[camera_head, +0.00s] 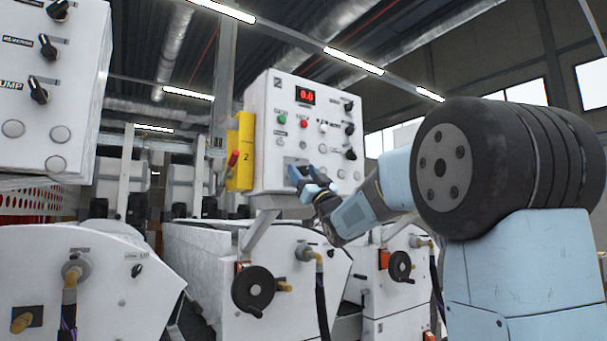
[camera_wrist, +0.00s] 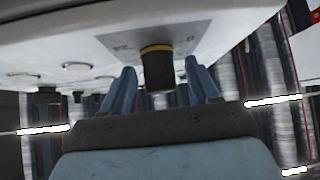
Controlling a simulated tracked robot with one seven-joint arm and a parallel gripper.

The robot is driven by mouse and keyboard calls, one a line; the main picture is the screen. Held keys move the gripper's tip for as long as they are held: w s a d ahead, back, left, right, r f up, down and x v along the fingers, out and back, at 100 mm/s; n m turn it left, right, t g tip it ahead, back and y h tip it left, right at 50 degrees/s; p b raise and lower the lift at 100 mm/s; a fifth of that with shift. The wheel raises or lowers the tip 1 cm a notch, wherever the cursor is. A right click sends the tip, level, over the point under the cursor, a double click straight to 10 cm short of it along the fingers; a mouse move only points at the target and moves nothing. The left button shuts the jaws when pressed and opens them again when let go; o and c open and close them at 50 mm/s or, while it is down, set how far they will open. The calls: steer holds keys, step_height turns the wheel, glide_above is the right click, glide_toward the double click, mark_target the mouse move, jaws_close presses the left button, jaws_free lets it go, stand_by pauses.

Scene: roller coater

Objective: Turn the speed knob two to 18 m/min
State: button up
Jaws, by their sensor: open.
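The white control panel marked 2 (camera_head: 264,125) stands in the middle of the head view. Its red display (camera_head: 305,96) reads 0.0. In the wrist view a black knob with a yellow ring (camera_wrist: 158,72) sticks out from a grey plate (camera_wrist: 122,40); its markings are too small to read. My gripper (camera_wrist: 160,68) is open, with one blue finger on each side of this knob and visible gaps on both sides. In the head view my gripper (camera_head: 305,175) is at the panel's lower middle and hides the knob.
Black selector knobs (camera_head: 350,129) line the panel's right side, with green (camera_head: 282,118) and red (camera_head: 304,124) buttons to their left. A yellow box (camera_head: 241,152) is at the panel's left edge. Another panel (camera_head: 55,85) stands at far left. A black handwheel (camera_head: 254,289) is below.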

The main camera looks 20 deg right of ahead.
steer(key=shift+w+r, duration=0.1)
steer(key=c, duration=1)
steer(key=shift+o, duration=0.2)
steer(key=shift+n+g+y, duration=0.8)
steer(key=shift+n+y, duration=0.35)
steer(key=shift+n, duration=0.3)
steer(key=shift+n+g+y, duration=0.8)
steer(key=shift+n+y, duration=0.35)
steer(key=shift+n, duration=0.3)
steer(key=o, duration=1)
steer(key=shift+c, duration=0.2)
